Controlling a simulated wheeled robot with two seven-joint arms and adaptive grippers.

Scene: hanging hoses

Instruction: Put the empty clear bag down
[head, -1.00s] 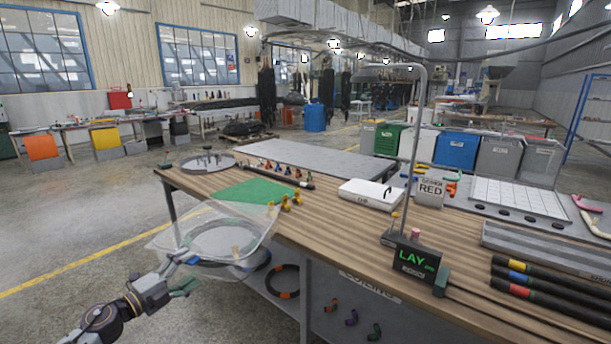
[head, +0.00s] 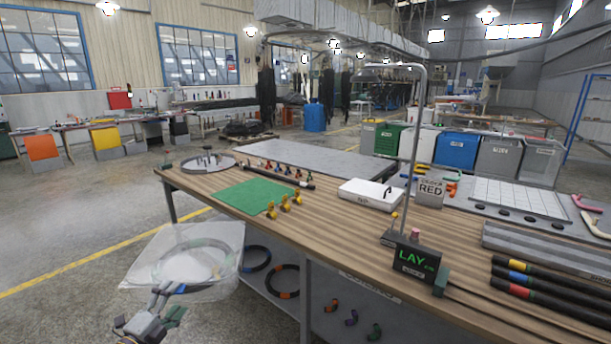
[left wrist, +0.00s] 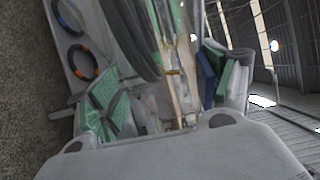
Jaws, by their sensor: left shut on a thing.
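The clear bag (head: 150,255) hangs in the air off the left front edge of the workbench, at the lower left of the head view. A pale ring like a coil (head: 175,262) shows in or on it, so the bag does not look empty. My left gripper (head: 172,300) is shut on the bag's lower edge. In the left wrist view the green-padded fingers stand on both sides of the bag (left wrist: 182,90), with dark curved bands and a tan strip between them. My right gripper is not in view.
The workbench (head: 340,235) has a green mat (head: 243,197) with several yellow fittings (head: 285,203) beside it. A white scale (head: 370,195) and a hook stand (head: 415,140) are further right. Black coils (head: 284,281) lie on the lower shelf. The floor on the left is clear.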

